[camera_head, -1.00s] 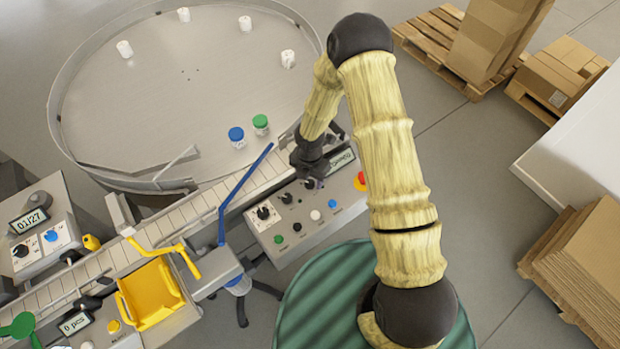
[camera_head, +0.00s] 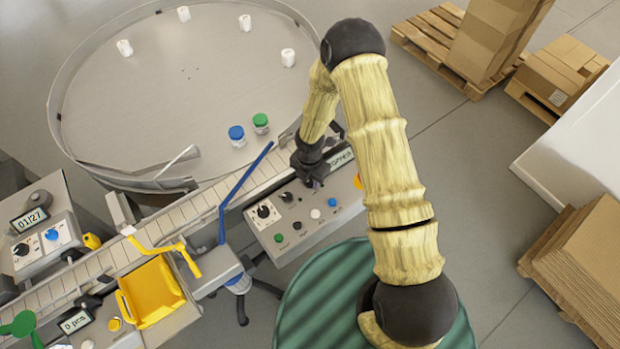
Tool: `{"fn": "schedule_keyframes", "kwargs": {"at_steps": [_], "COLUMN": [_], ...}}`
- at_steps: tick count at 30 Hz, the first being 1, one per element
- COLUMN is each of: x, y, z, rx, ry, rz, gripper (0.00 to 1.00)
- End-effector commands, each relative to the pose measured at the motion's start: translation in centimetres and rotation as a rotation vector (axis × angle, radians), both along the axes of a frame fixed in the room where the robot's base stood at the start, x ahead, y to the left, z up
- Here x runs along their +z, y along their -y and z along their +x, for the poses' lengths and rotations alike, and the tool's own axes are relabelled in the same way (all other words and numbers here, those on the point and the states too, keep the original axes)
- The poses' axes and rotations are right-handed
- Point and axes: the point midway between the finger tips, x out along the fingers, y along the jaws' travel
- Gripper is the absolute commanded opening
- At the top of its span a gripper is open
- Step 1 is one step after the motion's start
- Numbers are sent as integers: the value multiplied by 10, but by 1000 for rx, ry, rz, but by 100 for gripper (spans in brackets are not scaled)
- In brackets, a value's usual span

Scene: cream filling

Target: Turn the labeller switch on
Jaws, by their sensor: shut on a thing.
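A grey control panel (camera_head: 305,233) sits at the near side of the conveyor. It carries a large black dial (camera_head: 264,211) on a white plate, a small black knob (camera_head: 286,197), and green, black, white and blue buttons. My gripper (camera_head: 314,183) is at the panel's upper row, to the right of the small black knob. It is shut on a dark switch knob there, which its fingers mostly hide. The panel's lettering is too small to read, so I cannot tell which switch is labelled for the labeller. A display (camera_head: 341,159) is partly covered by my arm.
A blue bar (camera_head: 238,190) rises left of the panel. A round table (camera_head: 200,90) behind holds several white jars plus a blue-capped and a green-capped jar. A yellow hopper (camera_head: 152,293) stands lower left. Pallets with cartons are at right.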

Motion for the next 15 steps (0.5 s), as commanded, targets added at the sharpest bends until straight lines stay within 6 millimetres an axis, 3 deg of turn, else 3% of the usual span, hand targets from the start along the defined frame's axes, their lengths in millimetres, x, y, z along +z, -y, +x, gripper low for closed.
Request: {"fn": "schedule_keyframes", "kwargs": {"at_steps": [15], "x": [-2], "y": [-1], "z": [1], "rx": [-284], "ry": [3], "rz": [3], "gripper": [8]}}
